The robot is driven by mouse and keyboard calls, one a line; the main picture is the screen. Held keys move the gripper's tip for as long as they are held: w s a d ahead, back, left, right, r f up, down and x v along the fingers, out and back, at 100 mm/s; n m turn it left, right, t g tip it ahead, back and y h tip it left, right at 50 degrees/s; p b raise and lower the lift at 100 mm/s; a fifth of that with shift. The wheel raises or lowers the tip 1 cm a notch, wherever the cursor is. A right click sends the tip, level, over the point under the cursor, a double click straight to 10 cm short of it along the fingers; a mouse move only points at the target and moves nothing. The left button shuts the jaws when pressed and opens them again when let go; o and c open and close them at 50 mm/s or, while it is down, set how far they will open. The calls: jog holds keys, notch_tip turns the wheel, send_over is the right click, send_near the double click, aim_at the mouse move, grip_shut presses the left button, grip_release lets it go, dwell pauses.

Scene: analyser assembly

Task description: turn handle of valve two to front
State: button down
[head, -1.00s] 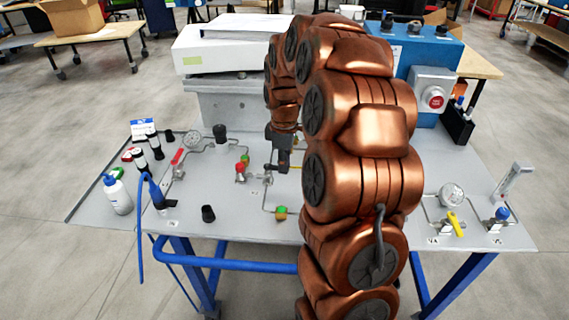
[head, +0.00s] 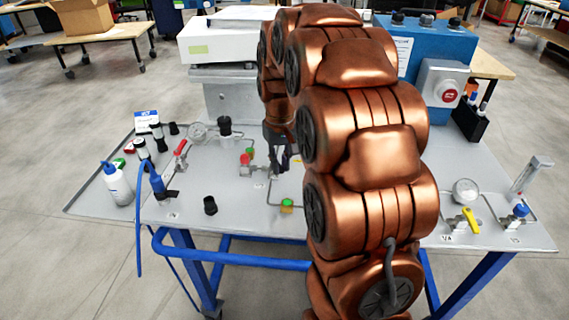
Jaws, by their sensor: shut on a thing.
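My gripper (head: 282,165) points down at the middle of the grey table panel, left of my copper arm. It is shut on a small valve handle, which its dark fingers almost wholly hide. A metal fitting (head: 273,172) shows just left of the fingertips, on the thin pipework. I cannot read a label for valve two there. Just to the left are a red knob (head: 245,159) and a green knob (head: 250,152). A green-topped fitting (head: 287,205) sits in front of the gripper. My arm hides the panel to the right.
A red-handled valve (head: 181,148), a black cap (head: 210,206) and a white bottle (head: 116,184) stand to the left. A yellow-handled valve (head: 470,220), a gauge (head: 466,191) and a blue knob (head: 521,209) are at the right. A blue box (head: 428,60) stands behind.

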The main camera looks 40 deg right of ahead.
jog(key=m, duration=0.1)
jog(key=a+m, duration=0.1)
jog(key=shift+w+m, duration=0.2)
jog(key=shift+m, duration=0.2)
jog(key=shift+w+a+m, duration=0.2)
jog(key=shift+a+m, duration=0.1)
jog(key=shift+m, duration=0.5)
jog(key=shift+w+a+m, duration=0.2)
jog(key=shift+a+m, duration=0.1)
jog(key=shift+m, duration=0.5)
jog(key=c, duration=1.1)
grip_release()
jog(key=shift+r, duration=0.1)
notch_tip(320, 180, up, 12)
jog(key=shift+f, duration=0.1)
